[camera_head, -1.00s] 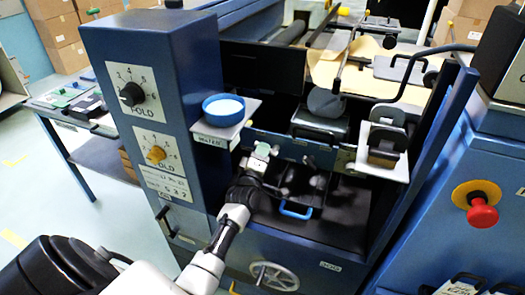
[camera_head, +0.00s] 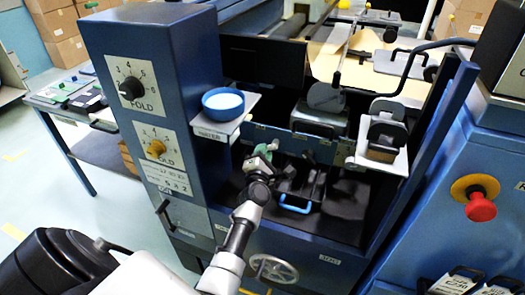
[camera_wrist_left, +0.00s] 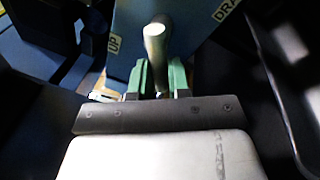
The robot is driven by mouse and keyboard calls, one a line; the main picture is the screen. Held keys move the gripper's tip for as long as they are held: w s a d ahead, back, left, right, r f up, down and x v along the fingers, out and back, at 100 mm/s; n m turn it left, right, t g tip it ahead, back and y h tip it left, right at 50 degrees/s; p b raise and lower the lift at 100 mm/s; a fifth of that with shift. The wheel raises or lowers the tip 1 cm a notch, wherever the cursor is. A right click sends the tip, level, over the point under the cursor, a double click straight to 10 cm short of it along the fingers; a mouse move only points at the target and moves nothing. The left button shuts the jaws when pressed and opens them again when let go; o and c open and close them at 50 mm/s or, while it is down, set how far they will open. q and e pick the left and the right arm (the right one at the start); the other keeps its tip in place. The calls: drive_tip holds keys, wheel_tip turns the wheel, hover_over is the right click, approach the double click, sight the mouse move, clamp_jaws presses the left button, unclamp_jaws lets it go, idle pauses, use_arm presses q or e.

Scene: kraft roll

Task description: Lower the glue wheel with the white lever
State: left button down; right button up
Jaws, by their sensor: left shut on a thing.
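My left gripper (camera_head: 264,152) reaches into the dark bay of the blue machine, below the shelf with the blue bowl. In the left wrist view its green fingers (camera_wrist_left: 160,78) are shut on a pale, round-ended lever (camera_wrist_left: 156,45). The lever stands up between the fingers, in front of a blue panel with labels "UP" and a partly cut "DRA". A grey disc (camera_head: 323,96), perhaps the glue wheel, shows at the back of the bay above a dark tray; I cannot tell its height over anything. My right gripper is not in view.
A blue bowl (camera_head: 223,103) of white stuff sits on a shelf left of the bay. A blue-handled dark tray (camera_head: 300,187) lies just right of my gripper. A handwheel (camera_head: 273,269) is below, a red stop button (camera_head: 481,207) at right.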

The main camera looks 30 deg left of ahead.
use_arm(q)
drive_tip(key=shift+d+f+n, duration=0.15)
drive_tip(key=shift+f+n, duration=0.05)
drive_tip(key=shift+n, duration=0.5)
drive_tip(key=c, duration=1.1)
unclamp_jaws()
drive_tip(key=p+v, duration=0.1)
drive_tip(key=v, duration=0.9)
drive_tip(key=shift+s+d+r+p, duration=0.1)
drive_tip(key=shift+s+d+p, duration=0.05)
drive_tip(key=shift+s+p, duration=0.2)
